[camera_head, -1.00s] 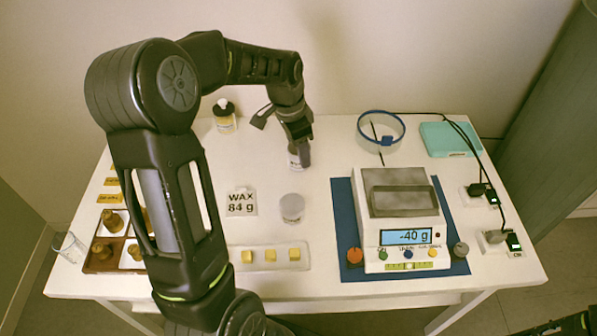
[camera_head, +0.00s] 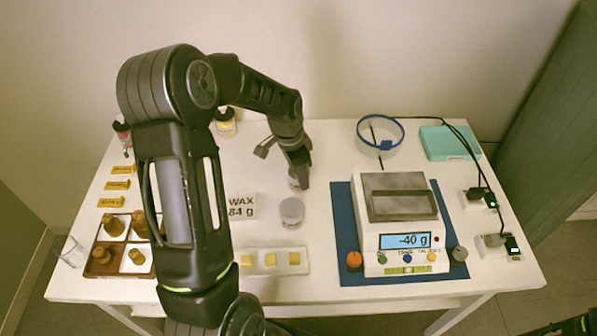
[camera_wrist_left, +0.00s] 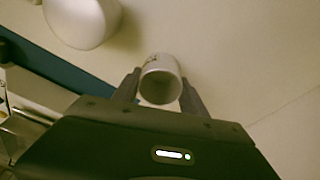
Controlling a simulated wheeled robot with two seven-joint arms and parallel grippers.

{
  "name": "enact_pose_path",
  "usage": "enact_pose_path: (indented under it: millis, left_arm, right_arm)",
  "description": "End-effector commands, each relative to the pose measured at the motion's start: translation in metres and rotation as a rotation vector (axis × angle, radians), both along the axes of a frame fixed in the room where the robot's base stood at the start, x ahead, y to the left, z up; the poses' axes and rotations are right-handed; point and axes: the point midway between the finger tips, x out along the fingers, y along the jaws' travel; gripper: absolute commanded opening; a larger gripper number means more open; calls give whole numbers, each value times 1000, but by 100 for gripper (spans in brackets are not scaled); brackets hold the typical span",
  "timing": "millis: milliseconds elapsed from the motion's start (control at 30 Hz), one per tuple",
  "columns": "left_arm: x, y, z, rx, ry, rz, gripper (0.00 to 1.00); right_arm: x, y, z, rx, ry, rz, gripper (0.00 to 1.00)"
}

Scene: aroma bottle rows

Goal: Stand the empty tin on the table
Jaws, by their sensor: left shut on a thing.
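My left gripper (camera_head: 298,165) is shut on a small whitish tin (camera_head: 296,182) in the middle of the table, left of the scale. My fingers hide much of the tin in the head view. In the left wrist view the tin (camera_wrist_left: 161,80) sits between the two fingertips (camera_wrist_left: 160,88), its round open mouth facing the camera and looking empty. The tin is at or close to the white tabletop (camera_head: 330,165); I cannot tell whether it touches.
A grey-white round container (camera_head: 291,211) stands just in front of the tin. The scale (camera_head: 398,215), reading -40 g, is on a blue mat (camera_head: 343,215) to the right.

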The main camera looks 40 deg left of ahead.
Motion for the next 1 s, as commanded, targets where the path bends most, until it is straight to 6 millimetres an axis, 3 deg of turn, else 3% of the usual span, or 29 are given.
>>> enact_pose_path:
  millis: [233,267,500,800,1000]
  left_arm:
    - [0,0,-4,0,0,0,11]
    - [0,0,-4,0,0,0,51]
    - [0,0,-3,0,0,0,70]
    - [0,0,-1,0,0,0,72]
    - [-1,1,13,1,-3,0,72]
  right_arm:
    - [0,0,-4,0,0,0,0]
    - [0,0,-4,0,0,0,0]
    - [0,0,-3,0,0,0,0]
    - [0,0,-1,0,0,0,0]
    - [0,0,-1,0,0,0,0]
